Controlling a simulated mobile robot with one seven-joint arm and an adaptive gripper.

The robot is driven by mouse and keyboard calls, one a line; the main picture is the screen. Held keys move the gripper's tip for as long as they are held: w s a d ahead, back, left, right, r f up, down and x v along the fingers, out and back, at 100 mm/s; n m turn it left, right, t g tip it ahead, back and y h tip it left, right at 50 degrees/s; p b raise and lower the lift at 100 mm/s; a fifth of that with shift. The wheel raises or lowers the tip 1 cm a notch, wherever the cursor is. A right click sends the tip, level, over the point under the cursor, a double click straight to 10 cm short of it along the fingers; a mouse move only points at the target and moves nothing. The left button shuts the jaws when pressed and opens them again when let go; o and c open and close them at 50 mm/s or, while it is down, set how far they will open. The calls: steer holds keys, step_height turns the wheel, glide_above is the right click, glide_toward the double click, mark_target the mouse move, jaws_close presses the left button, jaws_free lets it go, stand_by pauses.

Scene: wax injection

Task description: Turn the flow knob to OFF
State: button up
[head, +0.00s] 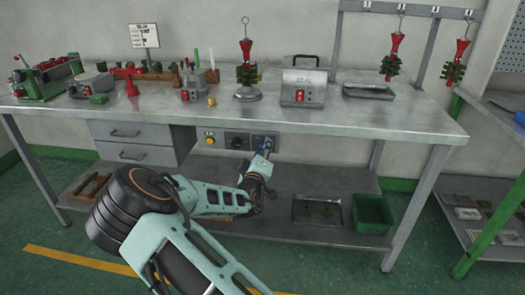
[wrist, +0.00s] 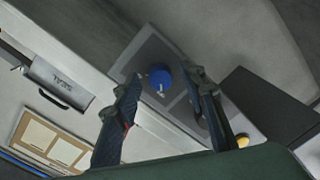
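A control panel (head: 224,141) is mounted under the table's front edge. It carries a yellow button (head: 210,140), a black knob (head: 237,143) and, at the right, a blue knob, mostly hidden by my gripper in the head view. In the wrist view the round blue knob (wrist: 159,76) with a small pale mark on its edge shows on the grey panel. My gripper (wrist: 165,74) is open, its fingertips on either side of the knob in the picture. I cannot tell whether they touch it. The knob labels are not readable.
The metal table (head: 330,118) overhangs the panel, with drawers (head: 130,140) to the left. A lower shelf (head: 290,185) holds a shallow tray (head: 318,222) and a green bin (head: 372,213). A wax machine (head: 303,83) stands on the tabletop.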

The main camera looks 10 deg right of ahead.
steer(key=v, duration=1.2)
